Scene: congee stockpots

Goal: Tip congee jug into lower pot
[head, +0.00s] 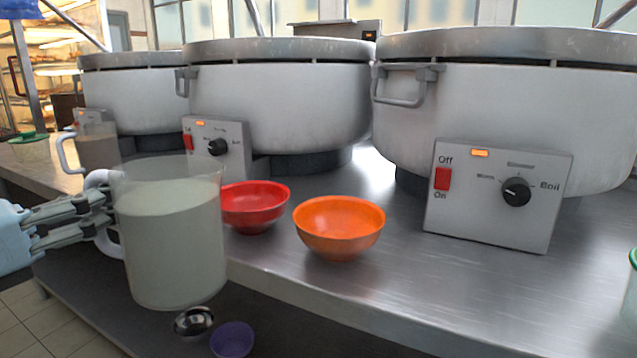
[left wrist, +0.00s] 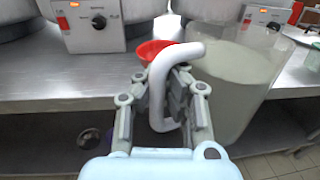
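A large clear jug (head: 170,245) of pale congee is upright in front of the counter edge in the head view. Its white handle (left wrist: 158,85) stands between the fingers of my left gripper (head: 105,218), which is shut on it. The jug also shows at the right of the left wrist view (left wrist: 235,85). Large grey pots stand on the counter: a right one (head: 510,110), a middle one (head: 280,105) and a left one (head: 130,100). Their tops look covered by lids; I cannot tell which is the lower pot. My right gripper is not in view.
A red bowl (head: 255,208) and an orange bowl (head: 340,228) sit near the edge of the steel counter (head: 400,290). Another handled jug (head: 98,148) stands at the left. A metal ladle or bowl (head: 194,321) and a purple bowl (head: 232,340) lie lower down.

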